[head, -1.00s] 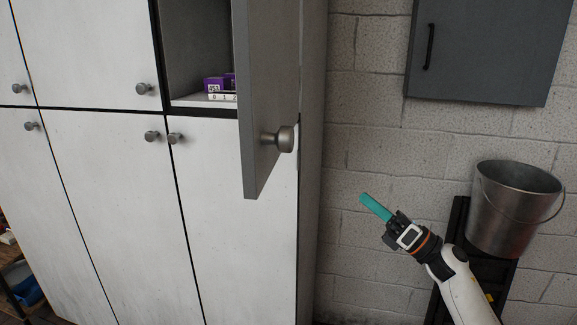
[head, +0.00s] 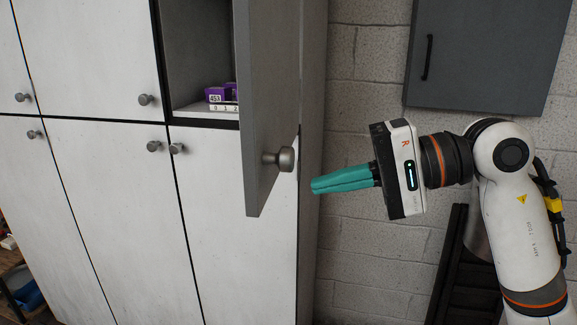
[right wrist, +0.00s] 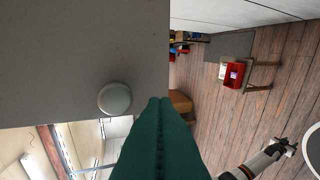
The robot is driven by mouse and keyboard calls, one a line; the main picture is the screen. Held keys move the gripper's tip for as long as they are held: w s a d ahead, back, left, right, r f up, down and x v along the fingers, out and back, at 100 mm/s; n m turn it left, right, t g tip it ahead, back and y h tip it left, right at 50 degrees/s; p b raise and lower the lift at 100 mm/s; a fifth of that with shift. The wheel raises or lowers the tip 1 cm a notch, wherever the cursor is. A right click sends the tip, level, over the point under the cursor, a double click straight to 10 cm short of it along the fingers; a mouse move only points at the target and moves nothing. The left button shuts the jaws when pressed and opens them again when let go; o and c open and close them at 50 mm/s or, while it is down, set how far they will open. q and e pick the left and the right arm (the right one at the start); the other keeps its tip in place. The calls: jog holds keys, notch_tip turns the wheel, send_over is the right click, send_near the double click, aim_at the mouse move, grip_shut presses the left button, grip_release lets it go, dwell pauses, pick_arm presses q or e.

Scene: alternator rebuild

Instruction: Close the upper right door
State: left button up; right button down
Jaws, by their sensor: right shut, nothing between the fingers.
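The upper right door (head: 268,95) of the white cabinet stands open in the head view, swung out toward me, with a round metal knob (head: 286,159) near its lower edge. In the right wrist view the door (right wrist: 75,50) fills the upper left and its knob (right wrist: 114,98) is left of the fingertips. My right gripper (head: 316,186) has teal fingers, shut and empty. In the head view its tips are just right of and a little below the knob. They look apart from it.
Inside the open compartment, purple boxes (head: 216,94) stand on a shelf. The other cabinet doors (head: 90,60) are shut. A grey wall cabinet (head: 480,50) hangs at the right. A metal bucket (head: 477,240) is mostly hidden behind my right arm.

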aim_at(265, 188)
jog(key=p+x, duration=0.1)
jog(key=x, duration=0.1)
jog(key=r+p+x, duration=0.1)
jog(key=x, duration=0.2)
jog(key=shift+a+p, duration=0.2)
jog(key=shift+p, duration=0.2)
jog(key=shift+w+a, duration=0.1)
jog(key=shift+a, duration=0.25)
jog(key=shift+f, duration=0.1)
